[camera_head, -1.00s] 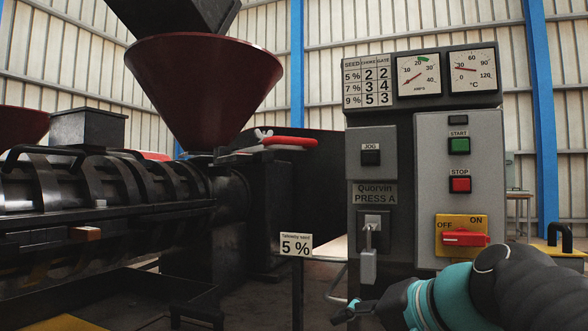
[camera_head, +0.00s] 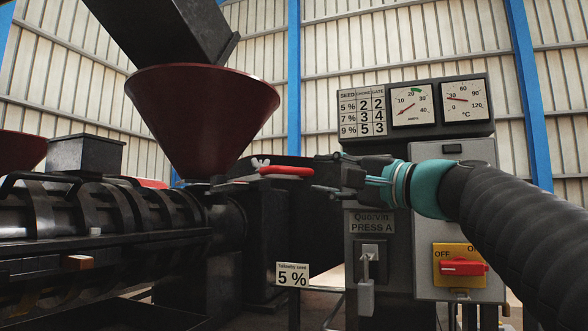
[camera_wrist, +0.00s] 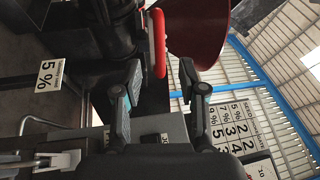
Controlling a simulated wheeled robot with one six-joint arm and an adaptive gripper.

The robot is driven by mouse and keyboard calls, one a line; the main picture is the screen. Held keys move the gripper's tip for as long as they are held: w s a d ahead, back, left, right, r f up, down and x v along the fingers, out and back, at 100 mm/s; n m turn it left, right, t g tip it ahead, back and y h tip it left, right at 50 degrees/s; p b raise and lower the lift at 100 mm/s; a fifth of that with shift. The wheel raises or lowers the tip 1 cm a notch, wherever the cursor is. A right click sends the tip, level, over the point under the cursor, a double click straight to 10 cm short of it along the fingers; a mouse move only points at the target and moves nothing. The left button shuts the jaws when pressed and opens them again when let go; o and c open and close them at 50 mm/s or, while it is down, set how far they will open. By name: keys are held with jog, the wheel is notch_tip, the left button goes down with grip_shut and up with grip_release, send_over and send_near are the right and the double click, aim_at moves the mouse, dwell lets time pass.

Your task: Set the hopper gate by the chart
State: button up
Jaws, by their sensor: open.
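The dark red hopper (camera_head: 195,115) stands on the press at centre left. Below it a red handle (camera_head: 287,171) with a pale wing-shaped piece at its left end points right. My gripper (camera_head: 318,175) is open at the handle's right end. A "Tallowby seed" sign (camera_head: 292,276) reads 5 %. No gate scale marks are readable.
The control cabinet is partly behind my arm, with two gauges (camera_head: 412,104) and a red OFF/ON switch (camera_head: 463,268). A grey hanging lever (camera_head: 366,275) is below the nameplate. The black press barrel (camera_head: 110,215) fills the left.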

aim_at(294, 171)
jog(key=p+x, duration=0.1)
jog(key=x, duration=0.8)
jog(key=shift+p, duration=0.35)
grip_shut()
